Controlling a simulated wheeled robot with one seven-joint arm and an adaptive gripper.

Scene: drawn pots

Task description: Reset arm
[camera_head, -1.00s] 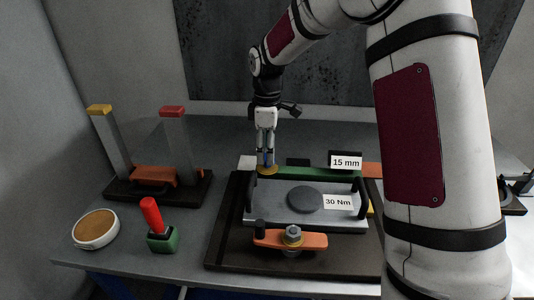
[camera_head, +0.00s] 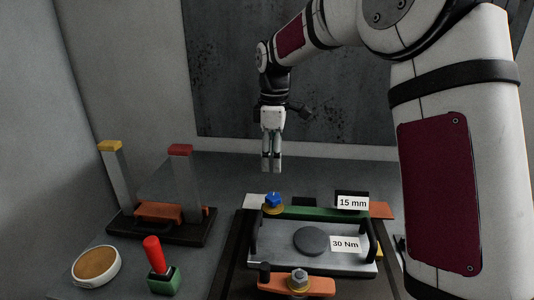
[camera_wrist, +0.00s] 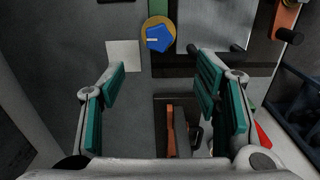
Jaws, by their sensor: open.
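My gripper (camera_head: 271,164) hangs above the back of the bench, fingers pointing down, open and empty. In the wrist view its two teal-padded fingers (camera_wrist: 160,88) stand wide apart with nothing between them. A blue knob (camera_head: 273,200) on a gold round base stands below the gripper and apart from it, at the left end of a green strip (camera_head: 318,213). The blue knob also shows in the wrist view (camera_wrist: 159,38), beyond the fingertips.
A plate with black handles (camera_head: 285,262), labelled "30 Nm", lies at the front. An orange clamp (camera_head: 318,285) is nearer. At left are a two-post stand (camera_head: 186,190), a red-handled tool (camera_head: 153,253) and a round tan-topped dish (camera_head: 96,264). Air around the gripper is clear.

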